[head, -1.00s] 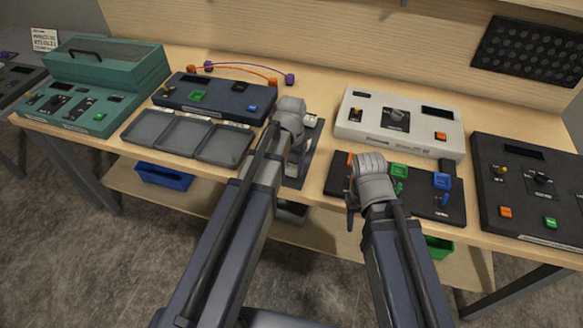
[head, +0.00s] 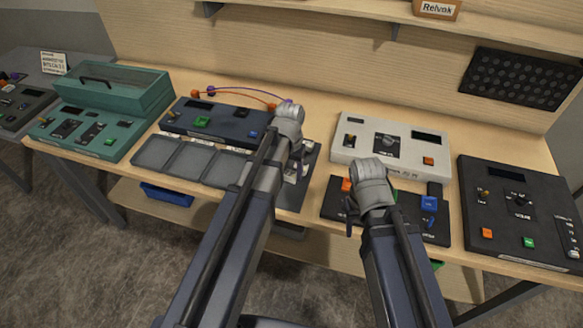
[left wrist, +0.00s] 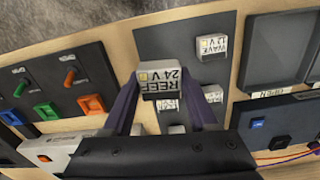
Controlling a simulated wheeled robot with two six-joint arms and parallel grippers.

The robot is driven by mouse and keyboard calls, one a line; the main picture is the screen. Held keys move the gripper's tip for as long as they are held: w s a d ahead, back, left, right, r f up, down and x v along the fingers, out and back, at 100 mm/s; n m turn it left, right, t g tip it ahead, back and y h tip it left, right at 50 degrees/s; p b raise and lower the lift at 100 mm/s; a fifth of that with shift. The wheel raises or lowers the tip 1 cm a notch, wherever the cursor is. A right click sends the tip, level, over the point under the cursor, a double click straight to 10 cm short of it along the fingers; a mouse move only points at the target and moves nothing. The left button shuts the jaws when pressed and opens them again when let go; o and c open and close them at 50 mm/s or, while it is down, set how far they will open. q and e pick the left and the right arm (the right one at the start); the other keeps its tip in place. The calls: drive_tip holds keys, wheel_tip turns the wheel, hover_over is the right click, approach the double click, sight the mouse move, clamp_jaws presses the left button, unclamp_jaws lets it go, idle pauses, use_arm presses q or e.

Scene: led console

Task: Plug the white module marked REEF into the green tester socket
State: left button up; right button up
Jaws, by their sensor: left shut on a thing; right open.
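The white module marked REEF 24V (left wrist: 158,78) is in my left gripper (left wrist: 161,92), which is shut on its sides. In the head view my left gripper (head: 292,150) is over the dark mat (head: 297,195), its fingers mostly hidden by the arm. A black panel (head: 415,215) has orange, green and blue sockets; its green socket (left wrist: 46,111) shows clearly in the left wrist view but is mostly covered in the head view. My right gripper (head: 365,205) is open above the black panel, partly hidden.
A white module marked WAVE 12V (left wrist: 212,46) and several others lie on the mat. Grey trays (head: 188,162) lie left of it. A white console (head: 345,150) stands behind the black panel, a black console (head: 515,245) to its right. Coloured levers rise from the panel.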

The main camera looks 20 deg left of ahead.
sight(290, 181)
use_arm(q)
drive_tip(key=shift+f+b, duration=2.35)
drive_tip(key=shift+r, duration=0.1)
